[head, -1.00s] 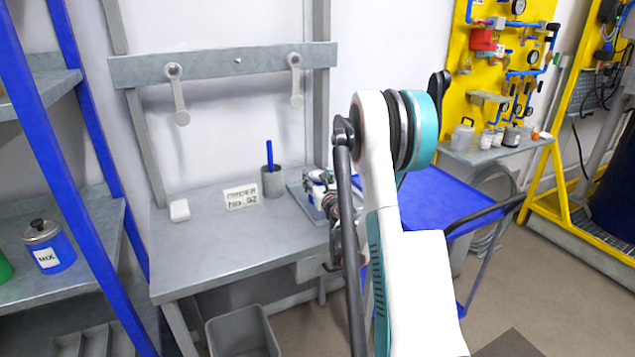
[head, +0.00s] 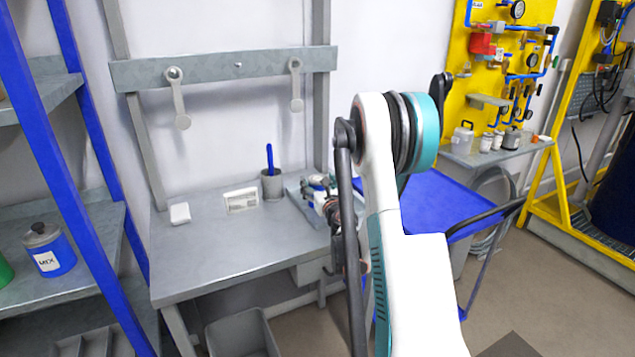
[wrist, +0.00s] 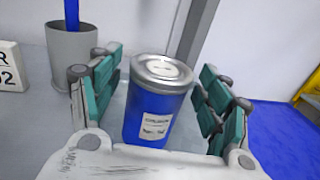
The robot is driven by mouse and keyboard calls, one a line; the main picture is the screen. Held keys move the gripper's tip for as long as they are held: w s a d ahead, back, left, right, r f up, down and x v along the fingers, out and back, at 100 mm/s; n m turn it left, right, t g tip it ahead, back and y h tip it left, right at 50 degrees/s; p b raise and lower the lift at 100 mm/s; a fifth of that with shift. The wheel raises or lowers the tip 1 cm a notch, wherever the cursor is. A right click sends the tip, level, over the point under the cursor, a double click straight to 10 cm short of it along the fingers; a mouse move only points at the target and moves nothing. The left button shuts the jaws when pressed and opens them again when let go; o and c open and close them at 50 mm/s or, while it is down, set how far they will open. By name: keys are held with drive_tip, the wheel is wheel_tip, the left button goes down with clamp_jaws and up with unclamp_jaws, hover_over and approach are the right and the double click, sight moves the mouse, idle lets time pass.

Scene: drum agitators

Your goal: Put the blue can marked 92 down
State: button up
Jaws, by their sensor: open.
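A blue can (wrist: 152,115) with a silver lid and a white label stands upright between my fingers in the wrist view. The print on its label is too small to read surely. My gripper (wrist: 158,105) is open, with a green-padded finger on each side of the can and a visible gap at least on the right. In the head view my gripper (head: 326,195) is low over a grey tray (head: 297,193) at the right end of the grey bench (head: 225,245). There the can is mostly hidden by my gripper and arm.
A grey cup (head: 272,184) with a blue stick stands just left of the tray. A small sign (head: 241,201) and a white block (head: 180,213) are farther left. A blue-topped cart (head: 430,205) is on the right. The bench's front middle is clear.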

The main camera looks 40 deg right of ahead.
drive_tip(key=b+v, duration=0.1)
drive_tip(key=v, duration=0.8)
drive_tip(key=shift+s+a+f, duration=0.1)
drive_tip(key=shift+s+a, duration=0.05)
drive_tip(key=shift+s, duration=0.15)
drive_tip(key=shift+s+a+b, duration=0.25)
drive_tip(key=shift+s+b, duration=0.05)
drive_tip(key=shift+s, duration=0.25)
